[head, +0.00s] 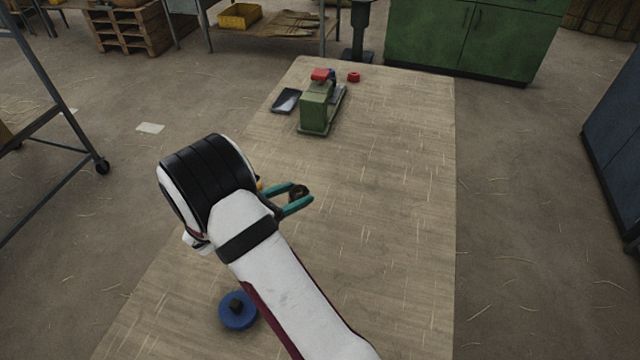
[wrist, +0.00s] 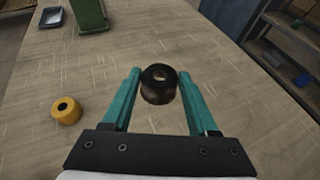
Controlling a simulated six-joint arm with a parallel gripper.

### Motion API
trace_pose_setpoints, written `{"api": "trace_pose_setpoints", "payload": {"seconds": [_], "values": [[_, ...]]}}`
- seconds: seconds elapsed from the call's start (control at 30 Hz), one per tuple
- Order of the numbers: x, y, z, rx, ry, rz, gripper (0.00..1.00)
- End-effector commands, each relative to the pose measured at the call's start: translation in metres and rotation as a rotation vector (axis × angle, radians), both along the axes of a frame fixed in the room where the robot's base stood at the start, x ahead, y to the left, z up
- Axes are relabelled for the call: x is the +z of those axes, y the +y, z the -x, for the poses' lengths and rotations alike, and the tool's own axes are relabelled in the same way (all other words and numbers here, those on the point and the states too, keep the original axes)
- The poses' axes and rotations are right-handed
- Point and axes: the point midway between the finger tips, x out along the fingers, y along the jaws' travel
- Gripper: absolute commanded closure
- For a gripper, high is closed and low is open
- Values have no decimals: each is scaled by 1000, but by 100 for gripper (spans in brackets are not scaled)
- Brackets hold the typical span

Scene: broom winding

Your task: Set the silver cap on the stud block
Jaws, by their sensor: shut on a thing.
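My gripper (head: 298,197) has two teal fingers, which also show in the wrist view (wrist: 159,78). They are closed on a dark, shiny round cap (wrist: 158,86) with a hole in its top; it looks dark brown to black rather than bright silver. The cap also shows in the head view (head: 299,192), over the middle of the table.
A yellow ring (wrist: 66,110) lies left of my gripper. A blue disc with a dark knob (head: 238,309) lies near my arm. A dark tray (head: 287,100) is left of the green block, a red ring (head: 354,77) right of it. The table's right side (head: 400,220) is clear.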

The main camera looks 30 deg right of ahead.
Motion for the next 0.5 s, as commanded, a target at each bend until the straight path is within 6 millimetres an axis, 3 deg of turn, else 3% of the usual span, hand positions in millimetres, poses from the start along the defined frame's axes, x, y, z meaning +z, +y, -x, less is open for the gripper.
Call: {"api": "trace_pose_setpoints", "payload": {"seconds": [0.1,0.2,0.33,0.5], "values": [[-3,59,3,108,1,1,92],[-4,98,9,182,0,1,92],[-6,124,16,233,0,2,92],[-20,129,17,242,2,4,92]]}}
